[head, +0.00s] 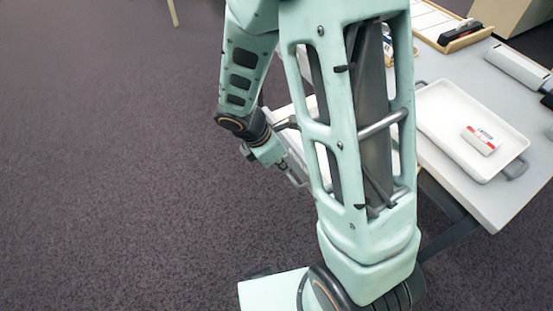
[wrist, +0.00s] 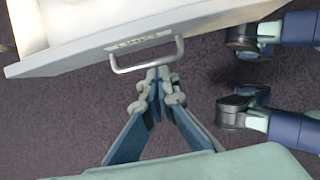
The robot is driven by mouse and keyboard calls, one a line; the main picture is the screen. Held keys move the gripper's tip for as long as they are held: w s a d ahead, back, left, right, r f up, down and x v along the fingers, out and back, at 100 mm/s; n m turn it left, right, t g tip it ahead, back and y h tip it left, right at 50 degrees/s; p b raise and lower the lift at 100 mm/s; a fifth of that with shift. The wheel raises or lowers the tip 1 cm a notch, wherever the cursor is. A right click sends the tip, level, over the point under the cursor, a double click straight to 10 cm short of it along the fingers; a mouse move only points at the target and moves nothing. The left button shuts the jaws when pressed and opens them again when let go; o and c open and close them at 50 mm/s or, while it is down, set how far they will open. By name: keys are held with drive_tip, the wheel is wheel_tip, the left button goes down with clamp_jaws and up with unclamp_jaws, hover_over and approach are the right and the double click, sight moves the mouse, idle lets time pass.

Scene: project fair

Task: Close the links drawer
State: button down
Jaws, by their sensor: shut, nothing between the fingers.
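The links drawer (wrist: 70,53) is at the top of the wrist view, with a pale front, a small label that is hard to read and a metal bar handle (wrist: 149,66). It stands open, with part of its pale inside showing. My gripper (wrist: 160,74) is shut and empty, its fingertips at the handle's lower edge in the picture; I cannot tell whether they touch it. In the head view the handle (head: 297,179) shows beside my arm, which hides most of the drawer.
A light table (head: 440,180) stands at the right. It holds a white tray (head: 437,108) with a red-and-white box (head: 481,140), a wooden tray (head: 463,43) and a grey device (head: 517,68). Dark carpet (head: 110,150) at the left is clear.

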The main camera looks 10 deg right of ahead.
sight(297, 160)
drive_tip(key=d, duration=0.1)
drive_tip(key=w+d, duration=0.1)
drive_tip(key=d+f, duration=0.1)
drive_tip(key=d, duration=0.1)
drive_tip(key=shift+w+d, duration=0.1)
drive_tip(key=shift+w, duration=0.1)
drive_tip(key=w+d+p, duration=0.4)
drive_tip(key=d+p, duration=0.1)
drive_tip(key=d, duration=0.7)
drive_tip(key=w+d+p, duration=0.4)
drive_tip(key=d, duration=0.8)
drive_tip(key=shift+d+p, duration=0.25)
drive_tip(key=shift+p, duration=0.1)
drive_tip(key=shift+a, duration=0.1)
